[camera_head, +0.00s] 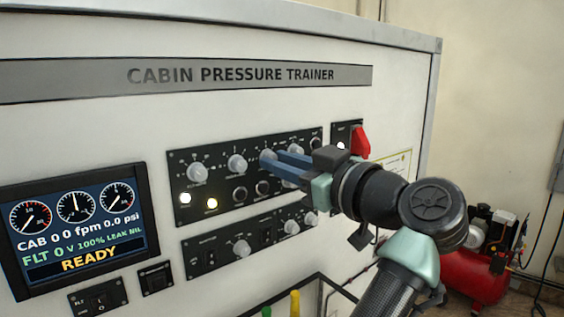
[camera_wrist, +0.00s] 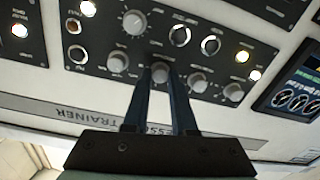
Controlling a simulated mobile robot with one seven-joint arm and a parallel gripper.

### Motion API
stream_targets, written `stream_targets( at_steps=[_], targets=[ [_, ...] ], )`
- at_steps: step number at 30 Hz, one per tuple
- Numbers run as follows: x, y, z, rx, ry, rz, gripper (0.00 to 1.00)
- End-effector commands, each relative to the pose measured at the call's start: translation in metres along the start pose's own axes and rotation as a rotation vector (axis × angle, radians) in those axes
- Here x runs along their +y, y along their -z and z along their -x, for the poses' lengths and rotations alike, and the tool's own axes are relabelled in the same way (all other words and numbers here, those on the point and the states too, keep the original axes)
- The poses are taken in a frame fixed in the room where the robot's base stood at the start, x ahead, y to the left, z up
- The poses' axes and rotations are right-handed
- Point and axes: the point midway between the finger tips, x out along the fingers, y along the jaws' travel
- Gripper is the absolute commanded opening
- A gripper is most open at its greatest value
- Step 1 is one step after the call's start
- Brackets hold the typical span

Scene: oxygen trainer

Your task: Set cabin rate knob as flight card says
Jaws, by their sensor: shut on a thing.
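My gripper (camera_head: 266,158) reaches from the right to the upper black knob panel (camera_head: 178,160) of the cabin pressure trainer. Its two blue fingers are shut on a grey knob (camera_head: 268,154), the third from the left in the upper row. The wrist view, turned nearly upside down, shows this knob (camera_wrist: 160,71) between the fingertips (camera_wrist: 160,78). Its label is too small to read, so I cannot tell whether it is the cabin rate knob. A pale card with a yellow edge (camera_head: 399,163) is partly hidden behind my arm; its text is unreadable.
Other knobs (camera_head: 237,163) sit close on both sides of the held one. A red switch cover (camera_head: 361,142) is up and right of my gripper. A lower panel (camera_head: 193,258) has more controls. The display (camera_head: 75,268) reads READY. A red compressor (camera_head: 477,280) stands at right.

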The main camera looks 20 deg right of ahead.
Motion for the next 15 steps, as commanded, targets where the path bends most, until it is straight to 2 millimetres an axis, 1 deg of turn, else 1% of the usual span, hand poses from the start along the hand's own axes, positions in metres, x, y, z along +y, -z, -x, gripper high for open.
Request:
stream_targets(
  at_steps=[8,15],
  targets=[
    [-0.0003,-0.001,-0.0003,0.003,0.0,-0.07,0.0],
    [-0.0005,-0.0018,-0.0002,0.01,-0.001,-0.24,0.0]
  ],
)
